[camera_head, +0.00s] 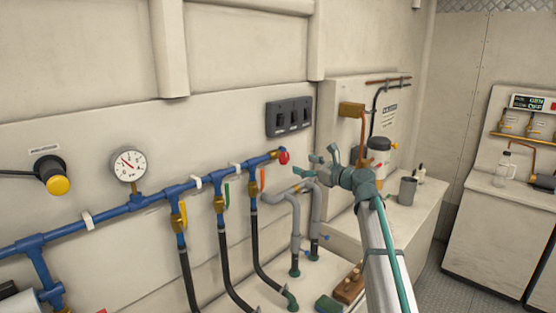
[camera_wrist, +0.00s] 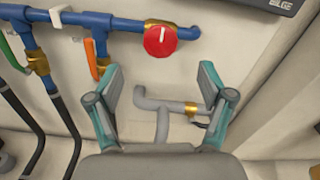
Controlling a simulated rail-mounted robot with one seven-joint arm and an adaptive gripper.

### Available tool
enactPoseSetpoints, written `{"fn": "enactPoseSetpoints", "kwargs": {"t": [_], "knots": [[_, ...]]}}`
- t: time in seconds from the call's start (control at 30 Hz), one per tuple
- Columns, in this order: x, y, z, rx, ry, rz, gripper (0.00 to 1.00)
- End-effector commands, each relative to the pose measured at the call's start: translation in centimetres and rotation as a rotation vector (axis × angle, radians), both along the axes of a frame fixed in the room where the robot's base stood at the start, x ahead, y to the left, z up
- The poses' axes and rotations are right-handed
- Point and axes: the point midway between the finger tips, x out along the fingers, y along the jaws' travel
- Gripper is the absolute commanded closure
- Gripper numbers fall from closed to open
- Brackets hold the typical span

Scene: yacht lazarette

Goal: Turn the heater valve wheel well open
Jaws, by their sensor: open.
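A red round wheel (camera_head: 284,157) with a white mark sits at the right end of the blue pipe on the wall. It also shows in the wrist view (camera_wrist: 159,40), face-on, with the mark near upright. No label names it as the heater valve. My gripper (camera_head: 317,163) is open and empty, just right of the wheel in the head view. In the wrist view my gripper (camera_wrist: 159,75) has its fingers spread wide, and the wheel shows beyond the fingertips, between them and higher up. I see no contact.
The blue pipe (camera_head: 145,200) carries several brass valves with coloured levers and black hoses. Grey pipes (camera_wrist: 165,110) run below the wheel. A black switch panel (camera_head: 290,117) is above it. A grey mug (camera_head: 407,190) and a bottle stand on counters at the right.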

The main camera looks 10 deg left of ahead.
Motion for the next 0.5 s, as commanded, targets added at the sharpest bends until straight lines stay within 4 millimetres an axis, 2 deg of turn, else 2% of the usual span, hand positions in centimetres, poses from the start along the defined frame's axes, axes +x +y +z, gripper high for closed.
{"fn": "enactPoseSetpoints", "kwargs": {"t": [0.5], "knots": [[4.9, 6.5, 0.1, -0.003, 0.001, 0.001, 0.20]]}}
